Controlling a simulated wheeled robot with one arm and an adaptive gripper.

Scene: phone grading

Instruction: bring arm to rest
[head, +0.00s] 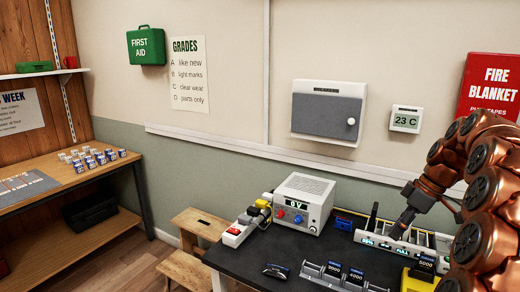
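My copper-coloured arm fills the right side of the head view. My gripper (399,232) points down and left, its dark tip over or at the white rack (445,262) with lit displays on the dark table. One display reads FULL. I cannot tell whether the gripper touches the rack or holds anything, as its fingers are small and dark. Part of the rack is hidden behind my arm. A dark slab (373,216) stands upright at the rack, left of the gripper.
A grey power unit (303,201) reading 0 V and a power strip (233,236) stand at the table's left. A grey holder (345,280) with numbered blocks and a dark rounded object (276,271) lie in front. A wooden stool (192,232) stands left. A wall cabinet (326,116) hangs behind.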

